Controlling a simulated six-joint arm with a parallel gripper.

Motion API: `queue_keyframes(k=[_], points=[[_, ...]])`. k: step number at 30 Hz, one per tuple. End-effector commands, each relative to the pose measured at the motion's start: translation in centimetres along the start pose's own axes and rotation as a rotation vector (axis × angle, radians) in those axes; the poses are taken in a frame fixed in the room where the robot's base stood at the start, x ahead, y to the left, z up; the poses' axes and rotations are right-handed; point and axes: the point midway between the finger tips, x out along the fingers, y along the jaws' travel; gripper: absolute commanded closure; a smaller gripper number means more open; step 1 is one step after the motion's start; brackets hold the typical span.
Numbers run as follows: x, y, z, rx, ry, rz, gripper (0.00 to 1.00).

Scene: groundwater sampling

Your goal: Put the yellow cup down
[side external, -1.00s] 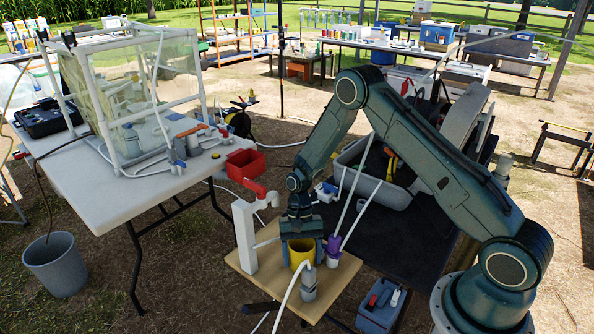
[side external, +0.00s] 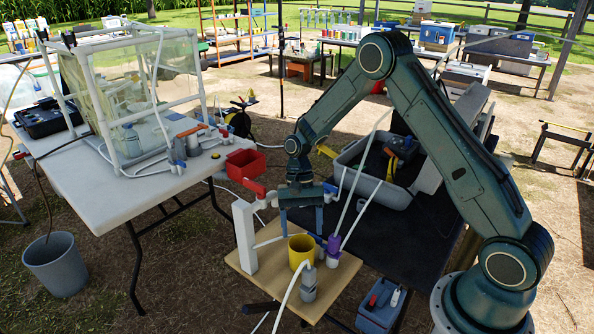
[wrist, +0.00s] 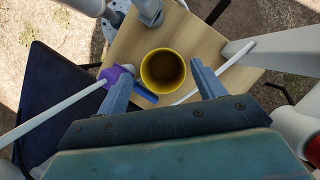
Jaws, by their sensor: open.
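The yellow cup (side external: 301,250) stands upright on the small wooden table (side external: 262,262). In the wrist view the cup (wrist: 163,70) is seen from above, open and apparently empty, between the fingers but apart from them. My gripper (side external: 301,229) is above the cup, with its fingers pointing down and spread. In the wrist view my gripper (wrist: 162,85) is open, with one blue finger on each side and nothing held.
A white post (side external: 244,237) with a red-handled tap stands left of the cup. A purple-topped fitting (side external: 333,246) and a grey fitting (side external: 309,283) with white tubes stand close to the cup. A red bin (side external: 246,164) is at the white table's edge.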

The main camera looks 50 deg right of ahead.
Motion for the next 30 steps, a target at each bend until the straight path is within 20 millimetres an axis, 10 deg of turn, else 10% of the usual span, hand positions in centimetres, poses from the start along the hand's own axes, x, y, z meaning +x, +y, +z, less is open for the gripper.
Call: queue_keyframes(k=[30], points=[[-3.5, 0.0, 1.9, -0.059, 0.057, -0.012, 0.31]])
